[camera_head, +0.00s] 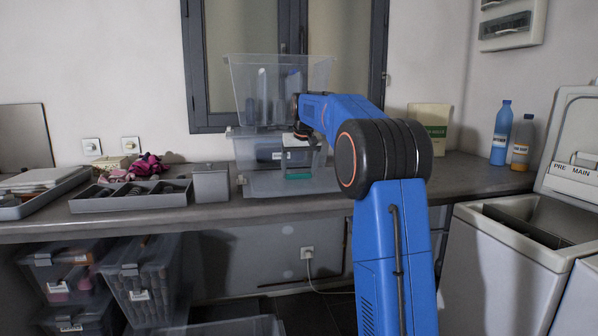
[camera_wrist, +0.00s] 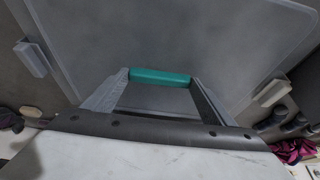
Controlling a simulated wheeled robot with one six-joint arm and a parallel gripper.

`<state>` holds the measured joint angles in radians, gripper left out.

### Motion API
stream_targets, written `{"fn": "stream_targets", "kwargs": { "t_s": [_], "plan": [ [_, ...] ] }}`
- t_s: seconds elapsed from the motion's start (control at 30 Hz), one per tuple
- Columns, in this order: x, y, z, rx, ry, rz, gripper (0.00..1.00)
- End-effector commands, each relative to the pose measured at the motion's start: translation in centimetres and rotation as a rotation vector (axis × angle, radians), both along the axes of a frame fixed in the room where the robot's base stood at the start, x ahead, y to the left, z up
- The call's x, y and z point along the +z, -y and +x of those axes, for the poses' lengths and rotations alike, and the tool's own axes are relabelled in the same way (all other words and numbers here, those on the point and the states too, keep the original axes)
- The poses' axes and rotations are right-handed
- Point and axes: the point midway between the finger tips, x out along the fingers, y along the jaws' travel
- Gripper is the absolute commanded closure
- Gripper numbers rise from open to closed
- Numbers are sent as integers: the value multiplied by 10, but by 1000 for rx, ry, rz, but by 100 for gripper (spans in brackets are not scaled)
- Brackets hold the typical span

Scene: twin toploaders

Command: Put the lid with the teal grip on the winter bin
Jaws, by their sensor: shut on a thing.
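My gripper (camera_head: 298,168) is at the back of the counter, in front of the stacked clear bins. It is shut on the teal grip (camera_wrist: 160,77) of a lid. The lid (camera_wrist: 150,35) is a grey translucent panel with a pale clip at each side in the wrist view. An upper clear bin (camera_head: 243,90) holds dark upright things; a lower clear bin (camera_head: 243,147) is partly hidden by my arm. I cannot read which is the winter bin.
A grey canister (camera_head: 211,183) and a divided tray (camera_head: 130,205) with pink cloth behind stand to the left. Blue (camera_head: 501,133) and amber (camera_head: 522,143) bottles stand at the right. Lidded bins (camera_head: 150,285) sit below the counter. An open toploader (camera_head: 500,255) is at the right.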

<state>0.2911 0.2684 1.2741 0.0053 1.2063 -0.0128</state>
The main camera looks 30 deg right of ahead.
Motion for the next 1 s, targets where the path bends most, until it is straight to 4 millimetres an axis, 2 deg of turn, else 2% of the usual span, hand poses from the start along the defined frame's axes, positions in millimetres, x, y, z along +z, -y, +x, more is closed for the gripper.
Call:
{"fn": "stream_targets", "kwargs": {
  "t_s": [0.43,0.5,0.53,0.57,0.67,0.7,0.77,1.0],
  "plan": [
    [-9,0,0,0,-1,0,49],
    [-12,0,0,0,-3,1,58],
    [-13,0,0,0,-4,1,58],
    [-14,0,0,0,-5,1,64],
    [-16,0,0,0,-8,2,63],
    [-17,0,0,0,-9,2,18],
    [-18,0,0,0,-11,3,4],
    [-20,0,0,0,-14,4,4]
  ]
}}
